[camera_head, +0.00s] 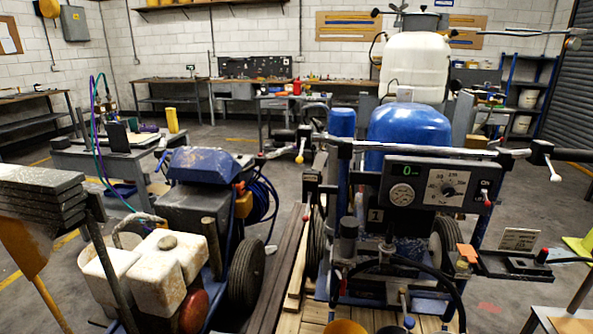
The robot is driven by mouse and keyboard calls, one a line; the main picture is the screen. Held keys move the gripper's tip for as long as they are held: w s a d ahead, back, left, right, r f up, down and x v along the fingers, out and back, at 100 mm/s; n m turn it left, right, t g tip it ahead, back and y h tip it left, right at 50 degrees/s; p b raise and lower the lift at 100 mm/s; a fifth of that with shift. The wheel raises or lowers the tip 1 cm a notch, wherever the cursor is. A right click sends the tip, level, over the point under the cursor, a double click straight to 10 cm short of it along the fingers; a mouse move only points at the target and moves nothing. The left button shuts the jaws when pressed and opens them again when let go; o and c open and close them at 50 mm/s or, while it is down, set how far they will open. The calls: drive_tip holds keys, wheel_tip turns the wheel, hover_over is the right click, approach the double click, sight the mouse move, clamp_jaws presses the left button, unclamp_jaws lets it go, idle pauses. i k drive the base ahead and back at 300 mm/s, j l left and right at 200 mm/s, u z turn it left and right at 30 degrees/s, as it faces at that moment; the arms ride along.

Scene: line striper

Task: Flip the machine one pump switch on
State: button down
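Machine one (408,130) is the blue line striper at the right, with a small plate marked "1" (375,215) below its panel. At the panel's right end is a small switch with a red-tipped lever (487,199), which seems to point down. I cannot read its label. My gripper is not in view.
A handlebar (430,151) with levers at both ends crosses above the panel. A second machine with white tanks (150,262) stands at the left, near a stack of grey slabs (42,190).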

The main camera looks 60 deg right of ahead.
sight(487, 203)
drive_tip(key=z, duration=1.7)
